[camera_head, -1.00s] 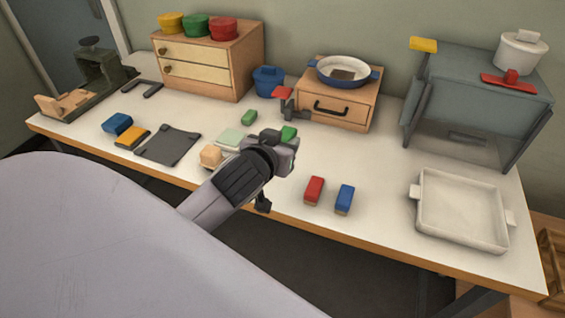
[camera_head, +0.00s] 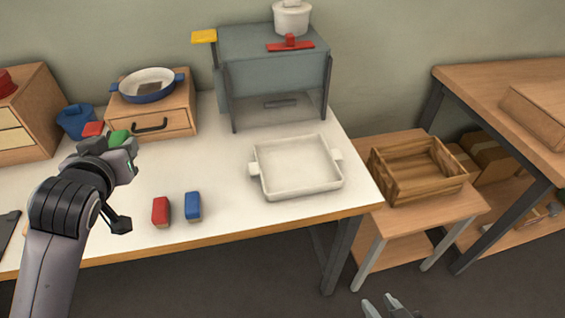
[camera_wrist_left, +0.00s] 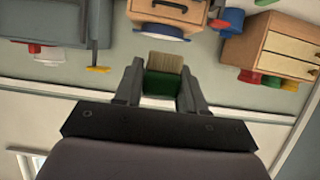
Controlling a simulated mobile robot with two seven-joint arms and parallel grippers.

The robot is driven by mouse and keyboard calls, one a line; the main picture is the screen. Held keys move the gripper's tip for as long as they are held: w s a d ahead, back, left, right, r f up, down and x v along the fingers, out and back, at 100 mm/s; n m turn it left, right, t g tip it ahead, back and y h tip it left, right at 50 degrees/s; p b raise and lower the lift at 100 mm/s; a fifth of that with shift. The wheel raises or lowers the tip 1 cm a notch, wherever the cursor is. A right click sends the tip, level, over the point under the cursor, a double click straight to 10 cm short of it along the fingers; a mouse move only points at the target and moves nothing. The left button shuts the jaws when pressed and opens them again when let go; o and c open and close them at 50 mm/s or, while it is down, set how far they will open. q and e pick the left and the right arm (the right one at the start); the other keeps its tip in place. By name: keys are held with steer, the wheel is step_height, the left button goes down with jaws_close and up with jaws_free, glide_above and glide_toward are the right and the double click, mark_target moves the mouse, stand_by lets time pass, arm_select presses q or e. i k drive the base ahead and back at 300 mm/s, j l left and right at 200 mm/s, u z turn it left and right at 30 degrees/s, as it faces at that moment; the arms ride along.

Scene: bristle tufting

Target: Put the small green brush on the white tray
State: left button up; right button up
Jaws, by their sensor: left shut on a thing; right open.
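The small green brush (camera_head: 120,137) is between the fingers of my left gripper (camera_head: 125,160), partly hidden by it in the head view. In the left wrist view the green brush (camera_wrist_left: 161,84) shows between both fingers, with its tan bristles pointing away from the wrist. The left gripper is shut on it, held over the table. The white tray (camera_head: 297,165) lies empty on the table's right part, with a handle on each side. The left gripper is well to the left of it. My right gripper (camera_head: 383,306) is at the bottom edge, open, below the table front.
A red brush (camera_head: 160,211) and a blue brush (camera_head: 193,206) stand on the table between the left gripper and the tray. A grey oven-like box (camera_head: 275,75) stands behind the tray. A wooden crate (camera_head: 416,168) sits on a lower stand at the right.

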mark_target(317, 172)
steer(key=i+l, duration=0.1)
steer(key=l, duration=0.4)
steer(key=i+l, duration=0.1)
steer(key=l, duration=0.35)
steer(key=i+l, duration=0.15)
steer(key=l, duration=0.35)
steer(key=i+l, duration=0.1)
steer(key=l, duration=0.4)
